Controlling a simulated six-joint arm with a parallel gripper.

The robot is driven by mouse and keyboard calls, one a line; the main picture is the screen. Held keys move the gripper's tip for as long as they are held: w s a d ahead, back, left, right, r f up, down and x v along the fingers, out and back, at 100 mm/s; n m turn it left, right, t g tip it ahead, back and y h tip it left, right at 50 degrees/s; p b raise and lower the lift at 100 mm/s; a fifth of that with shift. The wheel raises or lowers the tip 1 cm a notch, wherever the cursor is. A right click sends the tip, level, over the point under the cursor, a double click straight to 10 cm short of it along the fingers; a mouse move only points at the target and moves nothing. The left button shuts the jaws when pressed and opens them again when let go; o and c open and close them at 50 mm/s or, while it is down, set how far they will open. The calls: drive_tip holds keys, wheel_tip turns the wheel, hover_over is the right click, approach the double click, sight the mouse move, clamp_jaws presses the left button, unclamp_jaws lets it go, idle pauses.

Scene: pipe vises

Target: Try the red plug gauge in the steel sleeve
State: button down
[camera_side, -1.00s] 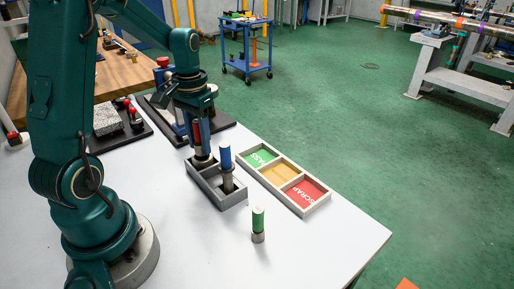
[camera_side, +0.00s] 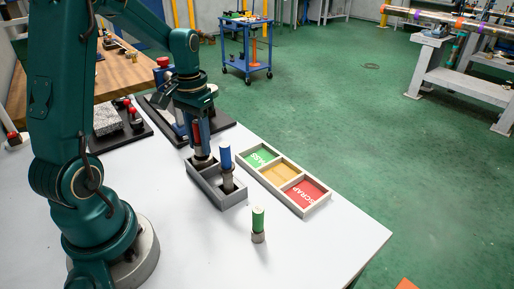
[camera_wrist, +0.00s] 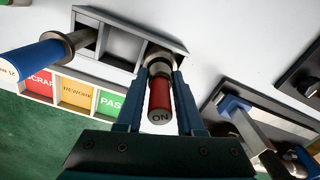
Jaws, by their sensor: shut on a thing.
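The red plug gauge (camera_wrist: 159,98) is between the two fingers of my gripper (camera_wrist: 158,88), which is shut on its red handle. Its marked end faces the wrist camera. Its steel end points into an end compartment of the grey rack (camera_wrist: 104,46); how deep it sits is hidden. In the side view my gripper (camera_side: 201,150) is over the far-left end of the rack (camera_side: 222,203). I cannot tell for certain which part is the steel sleeve.
A blue plug gauge (camera_side: 225,158) stands in the rack's near-right end, close to my gripper. A green one (camera_side: 258,220) stands alone on the white table. A tray (camera_side: 316,208) with green, yellow and red sections lies right of the rack.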

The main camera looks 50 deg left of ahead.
drive_tip(key=shift+f, duration=0.65)
idle(0.5)
drive_tip(key=c, duration=0.8)
unclamp_jaws()
drive_tip(key=shift+c, duration=0.2)
